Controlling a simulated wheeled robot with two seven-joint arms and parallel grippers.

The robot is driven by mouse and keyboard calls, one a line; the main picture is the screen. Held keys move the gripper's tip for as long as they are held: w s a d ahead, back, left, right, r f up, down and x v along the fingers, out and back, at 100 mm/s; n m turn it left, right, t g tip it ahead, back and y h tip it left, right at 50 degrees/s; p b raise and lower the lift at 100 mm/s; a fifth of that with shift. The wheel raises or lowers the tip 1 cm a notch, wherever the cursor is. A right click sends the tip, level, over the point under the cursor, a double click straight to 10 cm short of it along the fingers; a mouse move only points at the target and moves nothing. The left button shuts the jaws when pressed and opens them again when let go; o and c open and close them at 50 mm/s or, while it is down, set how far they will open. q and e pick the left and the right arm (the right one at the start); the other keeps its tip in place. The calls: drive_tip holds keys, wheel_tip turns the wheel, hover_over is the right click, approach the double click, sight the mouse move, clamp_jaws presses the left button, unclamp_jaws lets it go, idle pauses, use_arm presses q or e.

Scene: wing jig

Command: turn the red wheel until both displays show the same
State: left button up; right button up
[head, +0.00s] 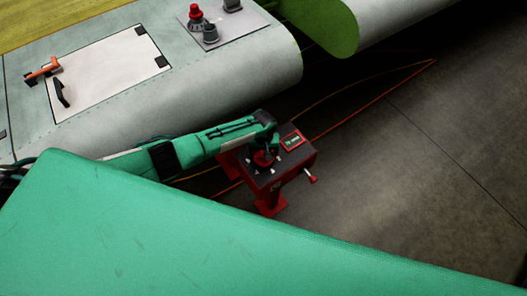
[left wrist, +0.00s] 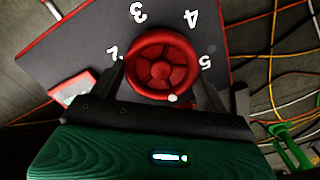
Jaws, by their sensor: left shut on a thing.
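The red wheel (left wrist: 162,64) sits on the dark top of a red-edged box, with white numerals around it, 2, 3, 4 and 5 showing in the left wrist view. My left gripper (left wrist: 165,84) has its two dark fingers on either side of the wheel and is shut on it. In the head view my left gripper (head: 264,146) reaches down onto the wheel (head: 263,158) from the left. A small display with a red frame (head: 292,140) is on the box top; its digits are too small to read. A red-framed panel (left wrist: 72,90) shows partly in the left wrist view. My right gripper is not in view.
The red box stands on a red foot (head: 270,208) and has a side lever with a red knob (head: 312,179). A grey wing panel (head: 220,85) lies behind it. Orange cables (head: 370,105) cross the floor. Open floor (head: 430,190) lies to the right.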

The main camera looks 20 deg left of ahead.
use_arm(q)
drive_tip(key=m, duration=0.4)
drive_tip(key=shift+d, duration=0.15)
drive_tip(key=m, duration=0.3)
drive_tip(key=shift+d+m+b, duration=0.1)
drive_tip(key=shift+m+b, duration=0.2)
drive_tip(key=m, duration=0.3)
drive_tip(key=shift+d, duration=0.1)
drive_tip(key=shift+m, duration=0.4)
drive_tip(key=o, duration=1)
